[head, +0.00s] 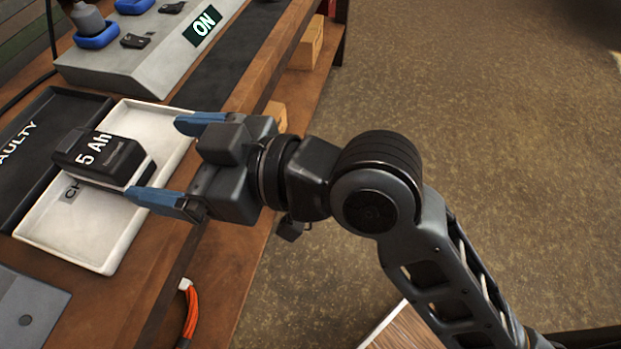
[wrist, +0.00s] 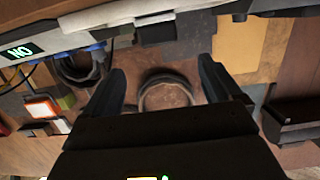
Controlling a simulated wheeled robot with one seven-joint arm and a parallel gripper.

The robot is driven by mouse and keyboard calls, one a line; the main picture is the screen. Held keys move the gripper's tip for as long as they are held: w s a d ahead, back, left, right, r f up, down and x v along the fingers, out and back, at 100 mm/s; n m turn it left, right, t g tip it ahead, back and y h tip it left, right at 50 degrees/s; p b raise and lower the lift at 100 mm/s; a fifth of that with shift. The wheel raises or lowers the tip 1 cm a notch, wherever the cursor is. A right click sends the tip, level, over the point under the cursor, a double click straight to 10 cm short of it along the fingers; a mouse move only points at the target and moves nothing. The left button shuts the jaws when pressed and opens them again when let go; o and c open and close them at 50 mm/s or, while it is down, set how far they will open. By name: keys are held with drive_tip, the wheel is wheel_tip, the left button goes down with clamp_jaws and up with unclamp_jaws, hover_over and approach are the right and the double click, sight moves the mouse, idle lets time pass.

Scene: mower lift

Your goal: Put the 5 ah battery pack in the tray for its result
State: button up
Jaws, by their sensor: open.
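The black battery pack (head: 98,153) is marked "5 Ah" and has a pale lower edge. It is at the white tray (head: 88,248), whose label is mostly hidden by the pack and starts "CH". In the picture the pack overlaps the rim on the side of the dark tray (head: 30,188), marked "FAULTY"; I cannot tell whether it lies flat. My gripper (head: 168,158) is open and empty, its blue fingers reaching over the white tray's right side, with the pack beyond the fingertips. Both fingers show in the wrist view (wrist: 165,82), where I cannot make out the pack.
A grey console (head: 150,65) with a green "ON" sign stands behind the trays. An orange cable (head: 189,312) lies at the bench's front edge, and a grey panel (head: 30,310) lies at lower left. Cardboard boxes (head: 306,43) sit below the bench top.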

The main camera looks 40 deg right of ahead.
drive_tip(key=s+d+f+m+t+h, duration=0.1)
drive_tip(key=s+d+f+m+h, duration=0.4)
drive_tip(key=s+d+f, duration=0.45)
drive_tip(key=s+d+m+h, duration=0.1)
drive_tip(key=s+d+h, duration=0.1)
drive_tip(key=s, duration=0.7)
drive_tip(key=s+d+h, duration=0.1)
drive_tip(key=s+d, duration=0.4)
drive_tip(key=s, duration=0.3)
drive_tip(key=shift+s+m+t+h, duration=0.4)
drive_tip(key=shift+r, duration=0.15)
wheel_tip(320, 180, up, 3)
drive_tip(key=p, duration=0.3)
drive_tip(key=shift+r, duration=0.1)
